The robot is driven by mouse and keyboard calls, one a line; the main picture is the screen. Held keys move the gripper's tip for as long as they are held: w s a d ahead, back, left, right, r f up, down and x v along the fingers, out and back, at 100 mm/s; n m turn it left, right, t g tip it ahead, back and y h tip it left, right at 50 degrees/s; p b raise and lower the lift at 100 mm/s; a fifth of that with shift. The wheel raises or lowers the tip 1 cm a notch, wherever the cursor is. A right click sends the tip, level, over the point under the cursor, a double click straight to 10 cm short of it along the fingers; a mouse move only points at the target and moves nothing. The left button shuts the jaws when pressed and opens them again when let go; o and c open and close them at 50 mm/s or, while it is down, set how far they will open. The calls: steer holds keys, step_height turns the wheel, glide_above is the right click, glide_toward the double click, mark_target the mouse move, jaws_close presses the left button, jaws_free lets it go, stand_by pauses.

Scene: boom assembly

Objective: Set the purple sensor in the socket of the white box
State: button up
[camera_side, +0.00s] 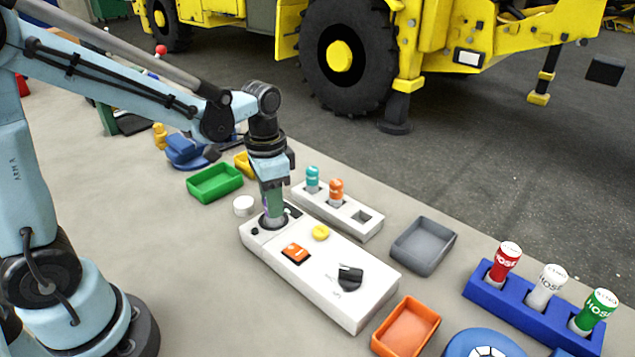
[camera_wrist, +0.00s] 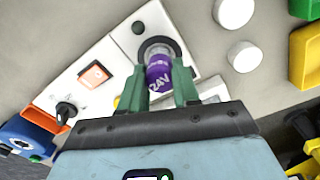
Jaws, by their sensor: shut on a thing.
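In the wrist view the green fingers (camera_wrist: 160,92) are shut on the purple sensor (camera_wrist: 160,77), marked 24V. The sensor's far end is at the round grey socket ring (camera_wrist: 157,45) on the white box. I cannot tell how deep it sits. In the side view the fingers mostly hide the sensor.
A white rack (camera_side: 368,229) behind the box holds a teal sensor (camera_side: 313,178) and an orange sensor (camera_side: 336,190), with one square slot empty. Green (camera_side: 215,183), grey (camera_side: 423,246) and orange (camera_side: 406,327) trays lie around. A blue holder (camera_side: 535,312) with hose-marked cylinders stands at right.

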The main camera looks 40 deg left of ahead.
steer(key=shift+f, duration=0.3)
steer(key=o, duration=1.1)
steer(key=shift+r, duration=0.1)
steer(key=shift+r, duration=3.4)
steer(key=s+n+t, duration=0.1)
steer(key=s+t, duration=0.1)
steer(key=s+n+t, duration=0.1)
steer(key=n+t, duration=0.1)
steer(key=s+n+t, duration=0.1)
steer(key=s+t, duration=0.1)
steer(key=t, duration=0.1)
steer(key=shift+s+d+r, duration=0.25)
steer(key=shift+s, duration=0.05)
